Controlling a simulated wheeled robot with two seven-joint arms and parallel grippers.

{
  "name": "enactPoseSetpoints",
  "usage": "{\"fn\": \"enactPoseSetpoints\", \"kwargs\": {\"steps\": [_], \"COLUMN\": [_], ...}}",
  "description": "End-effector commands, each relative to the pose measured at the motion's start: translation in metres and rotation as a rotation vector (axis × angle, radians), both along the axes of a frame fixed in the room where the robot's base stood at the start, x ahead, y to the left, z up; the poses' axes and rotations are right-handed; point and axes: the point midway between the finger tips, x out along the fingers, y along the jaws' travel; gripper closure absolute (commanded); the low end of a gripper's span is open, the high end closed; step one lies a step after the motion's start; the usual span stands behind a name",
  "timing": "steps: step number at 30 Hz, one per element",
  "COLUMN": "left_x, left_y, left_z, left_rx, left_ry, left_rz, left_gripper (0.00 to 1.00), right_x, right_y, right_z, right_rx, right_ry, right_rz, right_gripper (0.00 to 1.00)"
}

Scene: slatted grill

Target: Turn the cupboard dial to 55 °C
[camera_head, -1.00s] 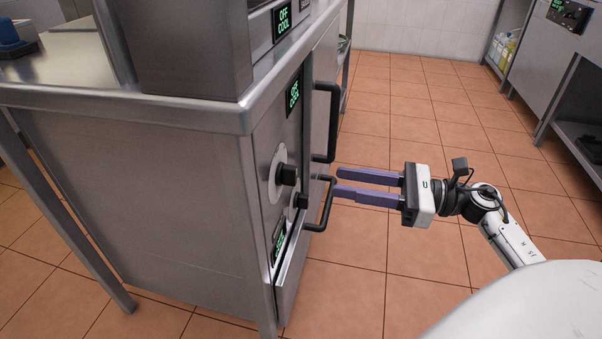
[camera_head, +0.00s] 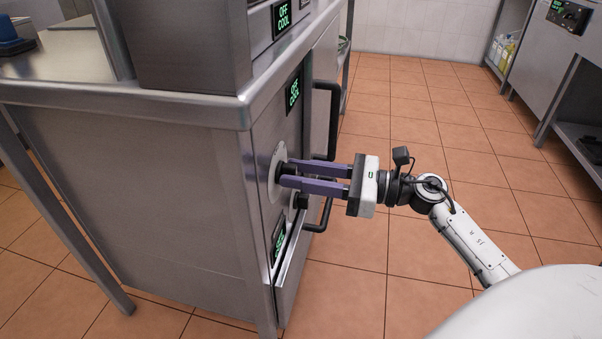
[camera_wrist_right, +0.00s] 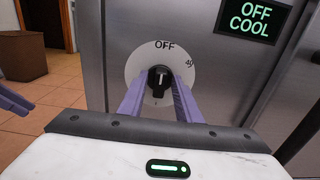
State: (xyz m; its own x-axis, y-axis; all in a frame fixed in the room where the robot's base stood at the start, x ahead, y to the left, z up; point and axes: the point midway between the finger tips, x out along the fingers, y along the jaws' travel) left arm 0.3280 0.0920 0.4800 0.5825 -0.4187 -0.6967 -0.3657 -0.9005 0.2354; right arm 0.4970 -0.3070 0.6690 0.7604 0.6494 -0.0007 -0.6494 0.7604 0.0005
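The cupboard dial is a black knob on a white round plate (camera_head: 275,180) on the front of the steel cupboard (camera_head: 170,190). In the right wrist view the black knob (camera_wrist_right: 160,80) has its white mark upright below the word OFF. My right gripper (camera_head: 284,173) has its two purple fingers at the dial, one on each side of the knob. The fingers look open, with a gap to the knob; contact cannot be told. A display (camera_wrist_right: 254,18) reads OFF COOL.
Black bar handles (camera_head: 327,120) stick out from the cupboard doors close to my right gripper. The tiled floor (camera_head: 440,120) to the right is clear.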

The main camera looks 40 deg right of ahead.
Motion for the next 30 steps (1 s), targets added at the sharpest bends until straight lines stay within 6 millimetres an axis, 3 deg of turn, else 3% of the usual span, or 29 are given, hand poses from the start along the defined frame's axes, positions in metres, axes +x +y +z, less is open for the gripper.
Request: {"fn": "enactPoseSetpoints", "kwargs": {"steps": [1,5,17,25,30], "left_x": [-0.001,-0.001,-0.002,-0.005,-0.007], "left_y": [0.000,0.000,0.002,0.012,0.021], "left_z": [0.000,0.000,0.000,-0.007,0.000], "left_rx": [0.000,-0.001,0.016,0.078,0.061], "left_ry": [0.001,0.002,0.012,0.054,0.015], "left_rz": [0.000,0.000,-0.001,-0.002,0.060], "left_gripper": [0.69,0.69,0.69,0.69,0.69], "right_x": [0.000,0.000,0.000,0.000,0.001], "right_y": [0.000,0.000,-0.001,-0.001,-0.002], "right_z": [0.000,0.000,0.002,0.004,0.005], "right_rx": [0.000,0.001,0.043,0.180,0.300], "right_ry": [0.000,0.001,0.036,0.155,0.258], "right_rz": [0.000,0.000,0.000,0.001,-0.001], "right_gripper": [0.79,1.00,1.00,1.00,1.00]}}
